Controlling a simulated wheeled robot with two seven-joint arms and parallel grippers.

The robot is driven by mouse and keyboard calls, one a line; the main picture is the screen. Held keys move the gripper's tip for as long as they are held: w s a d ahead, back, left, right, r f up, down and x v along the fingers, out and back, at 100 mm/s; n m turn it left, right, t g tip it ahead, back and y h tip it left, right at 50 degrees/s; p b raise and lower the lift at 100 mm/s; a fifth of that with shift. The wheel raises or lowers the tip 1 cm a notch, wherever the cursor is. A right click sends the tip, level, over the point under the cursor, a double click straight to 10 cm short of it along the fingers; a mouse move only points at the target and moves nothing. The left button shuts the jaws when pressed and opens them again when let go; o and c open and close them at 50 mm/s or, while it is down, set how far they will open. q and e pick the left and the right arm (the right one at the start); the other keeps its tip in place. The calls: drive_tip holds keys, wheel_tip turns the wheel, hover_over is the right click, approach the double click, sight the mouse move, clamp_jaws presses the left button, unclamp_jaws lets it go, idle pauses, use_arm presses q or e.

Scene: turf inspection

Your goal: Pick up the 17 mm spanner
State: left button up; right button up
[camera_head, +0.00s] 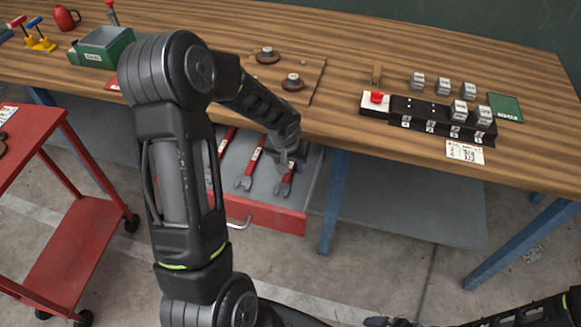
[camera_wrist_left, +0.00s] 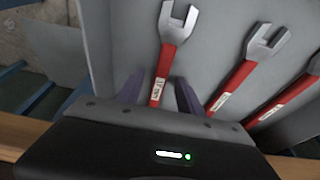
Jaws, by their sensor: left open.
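Three red spanners with grey open jaws lie in an open drawer (camera_head: 275,217) under the bench. One is at the left (camera_head: 226,141), one in the middle (camera_head: 250,170) and one at the right (camera_head: 285,184). Their labels are too small to read, so I cannot tell which is 17 mm. My left gripper (camera_head: 290,165) is open at the right spanner. In the left wrist view that spanner's handle (camera_wrist_left: 165,68) shows between my two fingers (camera_wrist_left: 158,97); the other two (camera_wrist_left: 232,85) (camera_wrist_left: 290,98) lie to its right. My right arm shows only partly at the bottom right.
The wooden bench (camera_head: 345,60) stands above the drawer, its front edge close to my left forearm. A dark block rack (camera_head: 425,113) and a red button box (camera_head: 375,103) stand on it. A red trolley (camera_head: 65,240) is at the left. Blue bench legs (camera_head: 333,205) flank the drawer.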

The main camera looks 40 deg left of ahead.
idle(0.6)
use_arm(q)
clamp_jaws()
idle(0.6)
